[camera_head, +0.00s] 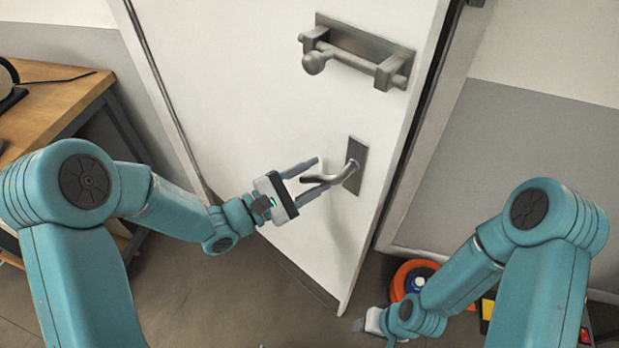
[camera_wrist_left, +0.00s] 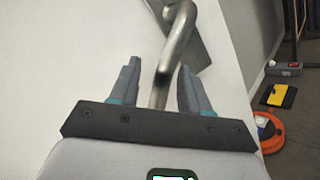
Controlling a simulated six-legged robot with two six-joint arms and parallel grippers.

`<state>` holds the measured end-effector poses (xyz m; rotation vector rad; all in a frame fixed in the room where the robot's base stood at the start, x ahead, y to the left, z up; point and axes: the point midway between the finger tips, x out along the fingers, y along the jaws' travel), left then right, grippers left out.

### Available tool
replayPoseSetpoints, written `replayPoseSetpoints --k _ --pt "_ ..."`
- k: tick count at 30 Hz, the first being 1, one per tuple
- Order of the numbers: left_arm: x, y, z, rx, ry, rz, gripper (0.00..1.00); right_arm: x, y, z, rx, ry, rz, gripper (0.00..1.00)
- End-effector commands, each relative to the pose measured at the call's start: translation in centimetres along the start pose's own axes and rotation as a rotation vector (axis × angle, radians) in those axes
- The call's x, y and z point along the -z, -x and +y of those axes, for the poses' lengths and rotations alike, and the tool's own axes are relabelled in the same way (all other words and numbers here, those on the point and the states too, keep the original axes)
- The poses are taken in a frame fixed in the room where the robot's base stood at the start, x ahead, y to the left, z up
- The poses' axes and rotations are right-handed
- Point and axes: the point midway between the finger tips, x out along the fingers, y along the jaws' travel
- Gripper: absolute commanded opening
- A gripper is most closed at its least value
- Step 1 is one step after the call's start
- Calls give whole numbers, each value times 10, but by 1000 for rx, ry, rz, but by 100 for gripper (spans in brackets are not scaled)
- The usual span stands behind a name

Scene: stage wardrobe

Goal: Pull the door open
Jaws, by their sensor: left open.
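The white door (camera_head: 230,90) stands in front of me, with a dark gap along its right edge. Its grey lever handle (camera_head: 340,174) sits on a metal plate near that edge. My left gripper (camera_head: 318,174) is open at the lever, its fingers pointing toward the plate. In the left wrist view, the lever (camera_wrist_left: 161,85) runs between the two open fingers (camera_wrist_left: 157,88), with space visible on both sides. My right gripper (camera_head: 368,323) is low at the right, near the floor; its fingers are too small and partly hidden to tell their state.
A metal bolt (camera_head: 355,52) with a round knob is fixed above the handle. A wooden table (camera_head: 50,105) stands at the left. An orange reel (camera_head: 405,275) and a yellow item (camera_head: 487,309) are on the floor at the right, partly behind my right arm.

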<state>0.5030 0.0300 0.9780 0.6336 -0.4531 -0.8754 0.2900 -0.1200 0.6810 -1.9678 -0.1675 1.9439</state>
Motion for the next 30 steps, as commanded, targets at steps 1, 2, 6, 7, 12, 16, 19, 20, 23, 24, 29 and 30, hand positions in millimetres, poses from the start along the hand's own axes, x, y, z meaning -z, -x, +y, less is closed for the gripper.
replayPoseSetpoints --k 1,2,6,7,12,16,19,20,23,24,29,30 --pt "0 0 0 1 0 0 46 0 0 0 0 0 0 43" --pt "0 0 0 1 0 0 46 0 0 0 0 0 0 43" --pt "0 2 -1 2 -1 1 46 0 0 0 0 0 0 43" --pt "0 2 -1 2 -1 1 46 0 0 0 0 0 0 43" --pt "0 2 -1 3 -1 2 46 0 0 0 0 0 0 43" --pt "2 14 -1 0 -1 4 46 0 -3 1 0 0 0 43" --pt "2 35 -1 -1 0 6 46 0 -6 2 0 0 0 43" --pt "3 42 -1 -2 -1 7 46 0 -7 2 0 0 0 43" --pt "3 70 -1 -3 0 7 46 0 -10 4 0 0 0 43" --pt "3 81 0 -3 -1 8 46 0 -11 4 0 0 0 43" --pt "2 122 0 -3 0 7 46 0 -13 5 0 0 0 43" --pt "2 130 0 -3 -1 6 46 0 -14 5 0 0 0 43"
